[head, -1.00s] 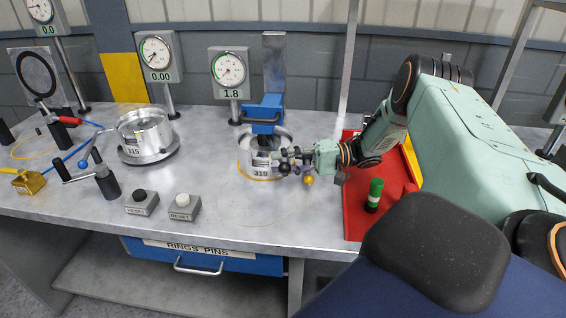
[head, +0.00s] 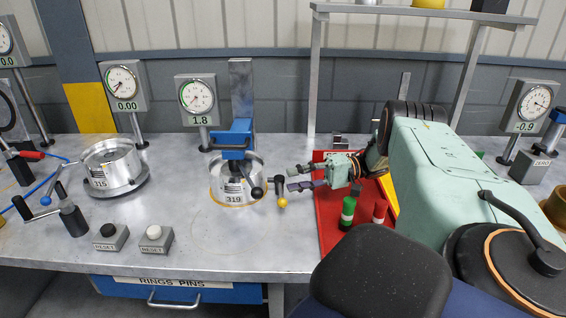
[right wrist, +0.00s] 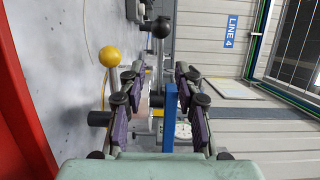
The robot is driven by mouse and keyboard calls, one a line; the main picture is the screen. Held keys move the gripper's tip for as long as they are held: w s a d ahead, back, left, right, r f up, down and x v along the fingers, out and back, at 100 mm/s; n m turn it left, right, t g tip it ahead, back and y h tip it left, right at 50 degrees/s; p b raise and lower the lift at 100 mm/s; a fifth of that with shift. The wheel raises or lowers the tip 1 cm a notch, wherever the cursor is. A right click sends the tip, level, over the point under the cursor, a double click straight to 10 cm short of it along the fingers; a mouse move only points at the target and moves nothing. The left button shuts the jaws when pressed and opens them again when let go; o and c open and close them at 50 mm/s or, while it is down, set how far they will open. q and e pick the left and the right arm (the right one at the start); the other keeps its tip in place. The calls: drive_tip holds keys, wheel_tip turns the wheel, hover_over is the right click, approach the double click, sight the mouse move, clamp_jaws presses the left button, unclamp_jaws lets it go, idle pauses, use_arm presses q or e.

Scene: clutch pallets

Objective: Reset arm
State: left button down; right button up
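My right gripper (head: 294,178) is open and empty above the bench, just right of the cylindrical metal unit marked 319 (head: 231,188). A black-ball lever (head: 257,192) and a yellow-ball lever (head: 281,194) stand between the unit and my fingers. In the right wrist view, my purple-padded fingers (right wrist: 160,76) are spread with a gap between them. The yellow ball (right wrist: 109,56) shows by the left finger and the black ball (right wrist: 162,27) farther off. A blue clamp (head: 233,146) sits over the unit. My left gripper is not in view.
A red tray (head: 331,226) with a green-capped cylinder (head: 348,212) lies below my right arm. Unit 315 (head: 113,167), a crank (head: 70,215) and two reset buttons (head: 110,236) are at left. The gauge (head: 197,97) behind reads 1.8. The front middle bench is clear.

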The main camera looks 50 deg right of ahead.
drive_tip(key=shift+s+d, duration=0.2)
drive_tip(key=shift+d, duration=0.1)
idle(0.4)
